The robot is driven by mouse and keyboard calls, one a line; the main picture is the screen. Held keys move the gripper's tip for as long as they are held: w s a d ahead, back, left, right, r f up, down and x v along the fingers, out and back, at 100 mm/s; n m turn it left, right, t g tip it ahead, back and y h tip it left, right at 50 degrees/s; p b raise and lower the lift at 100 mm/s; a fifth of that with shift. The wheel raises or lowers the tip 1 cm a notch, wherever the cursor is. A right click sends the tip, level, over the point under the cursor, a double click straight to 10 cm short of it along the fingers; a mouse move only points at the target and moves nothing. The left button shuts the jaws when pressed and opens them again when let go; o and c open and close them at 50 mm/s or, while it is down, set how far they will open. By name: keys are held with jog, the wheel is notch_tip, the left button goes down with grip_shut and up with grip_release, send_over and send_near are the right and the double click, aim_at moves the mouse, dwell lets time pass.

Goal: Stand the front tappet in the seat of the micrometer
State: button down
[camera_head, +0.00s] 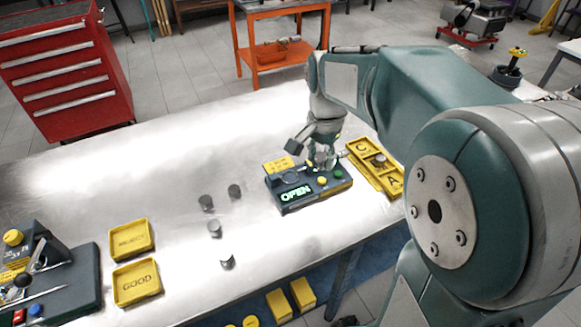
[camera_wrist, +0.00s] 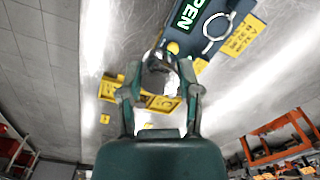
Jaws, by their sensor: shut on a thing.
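My gripper (camera_head: 320,163) is at the back right of a dark blue-grey device with a lit OPEN display (camera_head: 296,193), which looks like the micrometer. In the wrist view the gripper (camera_wrist: 160,74) is shut on a shiny round metal piece, which looks like a tappet (camera_wrist: 160,62); my fingers partly hide it. The device (camera_wrist: 208,18) lies beyond the fingertips in that view, with a pale ring (camera_wrist: 215,28) on its top. The held piece appears apart from this ring. In the head view my gripper hides the held piece.
Several dark cylinders (camera_head: 215,229) stand on the metal table left of the device. A yellow lettered tray (camera_head: 394,185) lies right of it. Yellow GOOD (camera_head: 137,281) and REJECT (camera_head: 131,238) trays and a dark instrument stand (camera_head: 75,283) are at left. The table's back left is clear.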

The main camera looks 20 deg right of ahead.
send_over(290, 177)
jog(key=s, duration=0.1)
notch_tip(290, 177, down, 7)
jog(key=shift+a+r, duration=0.1)
jog(key=shift+r, duration=0.1)
jog(key=shift+w+d+f, duration=0.25)
jog(key=shift+d+f, duration=0.05)
jog(key=shift+f, duration=0.1)
jog(key=f, duration=0.3)
jog(key=shift+w+f, duration=0.2)
jog(key=shift+a, duration=0.35)
jog(key=shift+d+f, duration=0.25)
jog(key=shift+f, duration=0.35)
jog(key=shift+f, duration=0.1)
jog(key=shift+c, duration=1.5)
grip_release()
jog(key=shift+a, duration=0.15)
